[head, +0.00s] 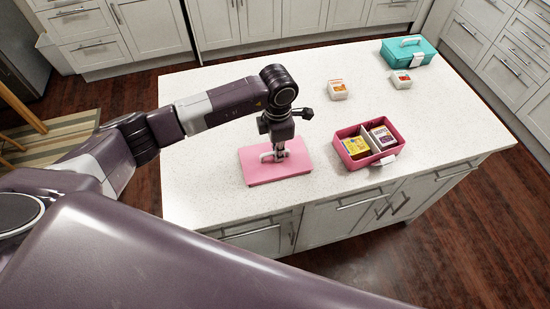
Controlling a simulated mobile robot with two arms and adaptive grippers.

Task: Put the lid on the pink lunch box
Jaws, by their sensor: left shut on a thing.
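The pink lid (260,172) lies flat at the left front of the white island top, with a pale handle on it. My left gripper (279,155) points down over the lid and is shut on its handle. I cannot tell whether the lid is lifted off the top. The pink lunch box (392,156) stands open to the right of the lid, apart from it. It holds a yellow packet (356,147) and a purple-and-white packet (382,137) in separate compartments. A pale latch shows on its front. My right gripper is not in view.
The white island top (220,100) has free room at its back left and right front. A teal lunch box (408,52) with its lid on stands at the far right. Two small white containers with orange (337,90) and red (401,80) labels stand behind the pink box.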

